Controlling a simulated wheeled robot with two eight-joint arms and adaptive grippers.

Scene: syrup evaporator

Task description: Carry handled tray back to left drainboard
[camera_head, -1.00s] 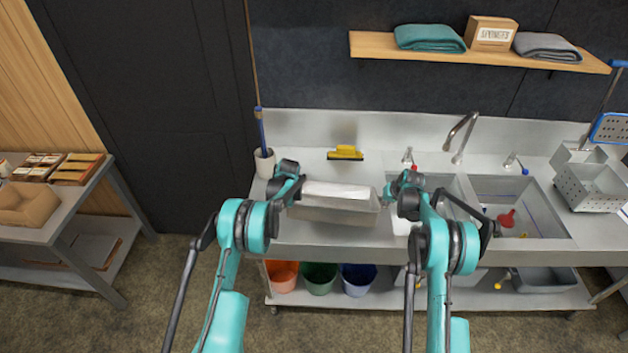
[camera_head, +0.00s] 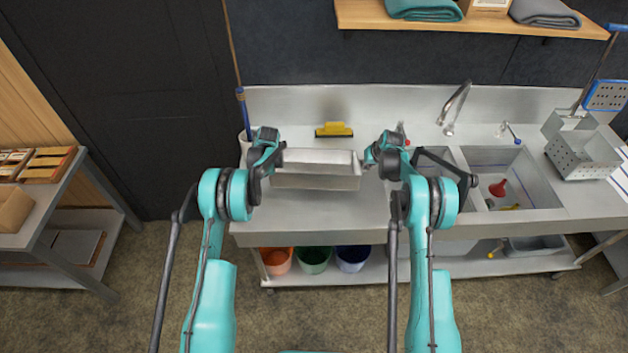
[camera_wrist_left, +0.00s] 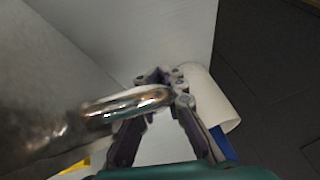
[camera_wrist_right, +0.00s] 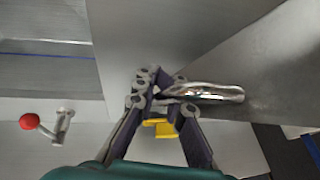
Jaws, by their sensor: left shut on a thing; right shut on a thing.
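The handled tray (camera_head: 316,181) is a grey metal tray over the left drainboard (camera_head: 310,215), in the middle of the head view. My left gripper (camera_head: 277,158) is shut on the tray's left handle, a shiny metal loop (camera_wrist_left: 128,103) in the left wrist view. My right gripper (camera_head: 368,158) is shut on the right handle, and that loop (camera_wrist_right: 205,92) shows in the right wrist view. The tray looks about level. I cannot tell whether its underside touches the drainboard.
A yellow brush (camera_head: 333,129) lies behind the tray. A white holder (camera_head: 244,142) with a long-handled tool stands at the left end. The sink basin (camera_head: 520,180) with a red item is to the right. Coloured buckets (camera_head: 313,259) stand on the shelf below.

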